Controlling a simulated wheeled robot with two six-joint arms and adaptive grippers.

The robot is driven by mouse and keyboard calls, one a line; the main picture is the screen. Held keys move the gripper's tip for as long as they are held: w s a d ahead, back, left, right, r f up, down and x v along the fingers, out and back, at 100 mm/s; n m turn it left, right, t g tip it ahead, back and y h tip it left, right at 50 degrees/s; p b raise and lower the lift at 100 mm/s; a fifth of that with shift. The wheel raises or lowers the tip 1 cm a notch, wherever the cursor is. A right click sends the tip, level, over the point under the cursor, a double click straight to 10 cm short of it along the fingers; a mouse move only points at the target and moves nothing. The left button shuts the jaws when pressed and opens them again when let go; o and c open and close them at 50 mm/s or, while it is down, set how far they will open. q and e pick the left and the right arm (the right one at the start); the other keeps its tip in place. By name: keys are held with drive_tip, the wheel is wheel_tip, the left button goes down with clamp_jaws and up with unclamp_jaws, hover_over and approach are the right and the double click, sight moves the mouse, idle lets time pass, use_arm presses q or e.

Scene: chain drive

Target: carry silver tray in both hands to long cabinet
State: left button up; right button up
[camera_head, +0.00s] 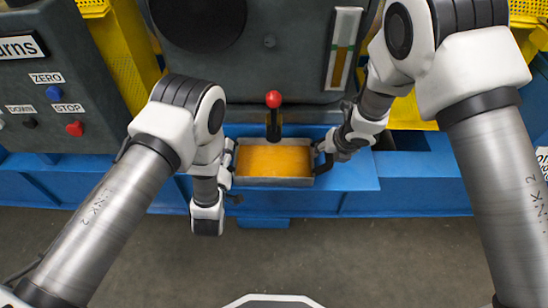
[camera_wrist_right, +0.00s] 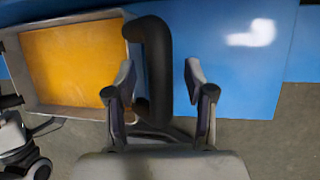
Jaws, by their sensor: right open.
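The silver tray (camera_head: 273,182) with an orange-yellow inside sits on a blue ledge below the machine's face. In the right wrist view the tray's rim (camera_wrist_right: 70,17) is at upper left, with a black handle (camera_wrist_right: 157,55) on its side. My right gripper (camera_head: 322,158) is at the tray's right end. In the wrist view its fingers (camera_wrist_right: 163,88) are apart, with the handle between them. My left gripper (camera_head: 231,163) is at the tray's left end, and its fingers are too small and hidden to read. No long cabinet is in view.
A red-knobbed lever (camera_head: 273,100) stands just behind the tray. A grey control panel (camera_head: 60,90) with buttons is at left. Yellow guards (camera_head: 125,60) flank the machine. The grey floor (camera_head: 330,250) in front is clear.

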use_arm(q)
drive_tip(key=shift+w, duration=0.15)
use_arm(e)
drive_tip(key=shift+f, duration=0.15)
use_arm(q)
clamp_jaws()
use_arm(e)
clamp_jaws()
use_arm(q)
drive_tip(key=shift+r, duration=0.1)
